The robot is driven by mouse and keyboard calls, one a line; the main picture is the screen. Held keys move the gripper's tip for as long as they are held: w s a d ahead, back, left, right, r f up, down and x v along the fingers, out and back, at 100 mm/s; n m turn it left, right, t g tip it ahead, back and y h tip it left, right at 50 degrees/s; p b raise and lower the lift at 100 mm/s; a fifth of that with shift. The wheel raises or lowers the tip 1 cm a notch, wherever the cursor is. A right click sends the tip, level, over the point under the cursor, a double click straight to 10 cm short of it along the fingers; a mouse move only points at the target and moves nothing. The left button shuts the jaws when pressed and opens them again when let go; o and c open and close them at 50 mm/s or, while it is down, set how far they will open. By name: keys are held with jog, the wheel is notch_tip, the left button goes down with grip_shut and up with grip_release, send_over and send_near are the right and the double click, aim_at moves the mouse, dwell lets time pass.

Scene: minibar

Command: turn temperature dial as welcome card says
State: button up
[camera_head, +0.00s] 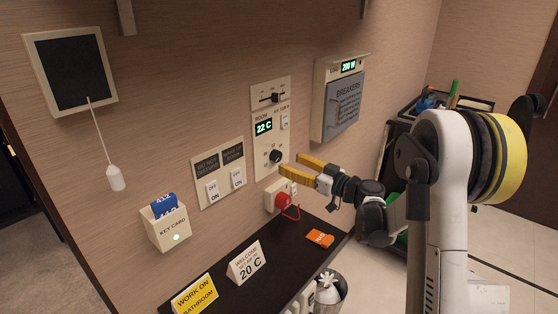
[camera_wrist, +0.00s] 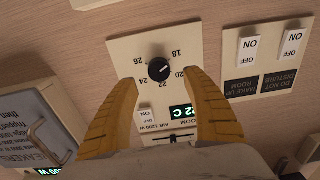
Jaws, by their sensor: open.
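The temperature dial (camera_head: 275,157) is a black knob on a cream wall panel, under a green display (camera_head: 264,127) reading 22 C. The wrist view shows the dial (camera_wrist: 159,69) upside down, with numbers from 18 to 26 around it. Its white mark is small and seems to point toward the 18–20 side. The welcome card (camera_head: 246,262) stands on the dark shelf and reads 20 C. My gripper (camera_head: 299,168) is open, its yellow fingers just right of the dial. In the wrist view the gripper (camera_wrist: 163,76) has a finger on each side of the dial, apart from it.
A red plug with a cord (camera_head: 284,201) sits below the dial. Switch plates (camera_head: 219,172) and a key card holder (camera_head: 166,222) are to the left. A breaker box (camera_head: 342,97) is to the right. The shelf holds a yellow sign (camera_head: 195,297) and an orange packet (camera_head: 320,238).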

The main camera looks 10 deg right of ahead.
aim_at(279, 158)
jog(key=b+x, duration=0.1)
jog(key=x, duration=0.5)
jog(key=shift+d, duration=0.1)
jog(key=shift+s, duration=0.1)
jog(key=c, duration=1.2)
